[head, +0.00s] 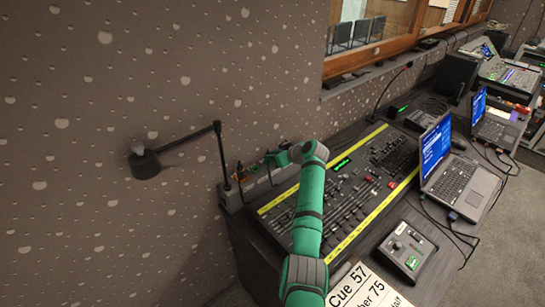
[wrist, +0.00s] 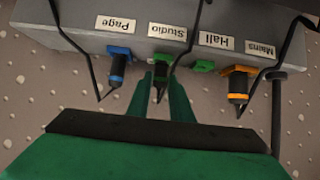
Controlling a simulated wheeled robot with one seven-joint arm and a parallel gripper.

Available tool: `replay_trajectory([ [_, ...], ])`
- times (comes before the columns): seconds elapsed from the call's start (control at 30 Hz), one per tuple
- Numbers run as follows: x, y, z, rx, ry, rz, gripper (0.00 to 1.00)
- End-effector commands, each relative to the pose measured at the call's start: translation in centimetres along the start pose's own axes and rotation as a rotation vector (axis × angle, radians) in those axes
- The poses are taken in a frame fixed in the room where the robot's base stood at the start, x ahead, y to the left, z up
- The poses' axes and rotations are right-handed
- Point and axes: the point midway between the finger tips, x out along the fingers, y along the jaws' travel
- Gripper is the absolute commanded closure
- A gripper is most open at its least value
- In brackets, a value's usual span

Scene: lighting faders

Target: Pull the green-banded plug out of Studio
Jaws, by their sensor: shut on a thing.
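A grey socket box (wrist: 75,15) carries labels that appear upside down in the wrist view. A dark plug with a green band (wrist: 161,62) is at the socket labelled Studio (wrist: 167,31), with its cable hanging down. My gripper (wrist: 160,80) is shut on this plug, one green finger on either side. The plug's band meets the box face, and I see no clear gap there. In the head view my gripper (head: 281,156) is at the box (head: 234,198) by the wall, and my arm hides part of the box.
A blue-banded plug (wrist: 118,65) is at Page, left of my fingers. A green piece without a visible plug (wrist: 204,66) is below Hall. An orange-banded plug (wrist: 238,85) is below Mains. Loose cables hang close by. A lamp (head: 145,163) and fader desk (head: 385,165) flank my arm.

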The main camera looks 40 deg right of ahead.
Motion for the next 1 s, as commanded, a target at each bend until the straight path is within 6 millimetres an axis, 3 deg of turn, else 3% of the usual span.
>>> replay_trajectory([
  [1.0, -1.7, 0.0, -2.5, -0.001, 0.0, 0.0, 1.0],
])
